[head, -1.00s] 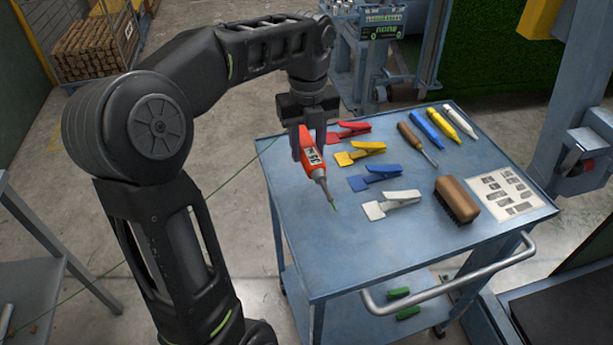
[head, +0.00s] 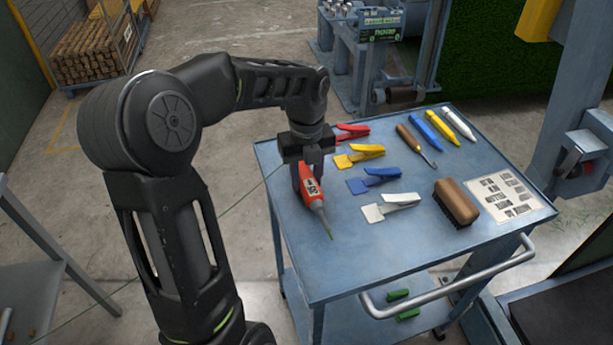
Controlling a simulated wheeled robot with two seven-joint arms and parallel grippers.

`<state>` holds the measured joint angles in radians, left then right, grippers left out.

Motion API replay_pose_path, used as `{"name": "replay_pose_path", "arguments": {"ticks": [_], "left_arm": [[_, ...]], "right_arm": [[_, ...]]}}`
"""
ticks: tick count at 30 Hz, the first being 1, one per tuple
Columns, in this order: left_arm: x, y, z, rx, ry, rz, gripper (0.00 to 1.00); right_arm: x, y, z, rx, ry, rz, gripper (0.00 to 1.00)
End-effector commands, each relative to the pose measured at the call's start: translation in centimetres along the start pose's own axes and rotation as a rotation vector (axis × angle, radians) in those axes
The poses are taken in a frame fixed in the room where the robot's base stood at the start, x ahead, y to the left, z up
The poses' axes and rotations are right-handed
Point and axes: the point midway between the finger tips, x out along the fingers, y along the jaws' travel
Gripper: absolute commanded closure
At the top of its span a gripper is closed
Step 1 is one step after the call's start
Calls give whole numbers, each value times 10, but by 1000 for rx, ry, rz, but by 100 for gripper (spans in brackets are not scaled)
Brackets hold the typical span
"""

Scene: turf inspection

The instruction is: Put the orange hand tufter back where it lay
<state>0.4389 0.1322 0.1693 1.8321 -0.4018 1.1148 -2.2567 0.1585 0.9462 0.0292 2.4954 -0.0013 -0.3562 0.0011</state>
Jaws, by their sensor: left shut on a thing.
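The orange hand tufter (head: 309,189) is a red-orange body with a grey needle end and a thin green strand at its tip. My left gripper (head: 308,178) is shut on its upper body, over the left part of the blue cart top (head: 350,258). The tufter is tilted, its needle end pointing down toward the front right. I cannot tell whether its tip touches the cart top. My right gripper is not in view.
Clips in red (head: 352,132), yellow (head: 360,156), blue (head: 374,180) and white (head: 391,206) lie right of the tufter. Beyond them are a wooden-handled tool (head: 416,145), several markers (head: 443,127), a brush (head: 457,200) and a printed sheet (head: 505,197). The cart's front left is clear.

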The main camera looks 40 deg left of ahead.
Motion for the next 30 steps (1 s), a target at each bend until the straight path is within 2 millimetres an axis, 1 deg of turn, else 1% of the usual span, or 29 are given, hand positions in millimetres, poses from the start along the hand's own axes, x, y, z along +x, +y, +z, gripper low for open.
{"name": "replay_pose_path", "arguments": {"ticks": [5,10,11,18,26,30], "left_arm": [[-1,0,0,0,-2,-2,100],[3,0,0,0,-2,-2,100],[3,0,0,0,-1,-1,61],[2,0,0,0,0,-1,42],[2,0,0,0,-1,-1,42],[-5,-1,1,0,-2,-2,42]], "right_arm": [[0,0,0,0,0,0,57],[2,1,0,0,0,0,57],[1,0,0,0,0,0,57],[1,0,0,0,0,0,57],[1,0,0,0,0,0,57],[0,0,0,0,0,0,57]]}}
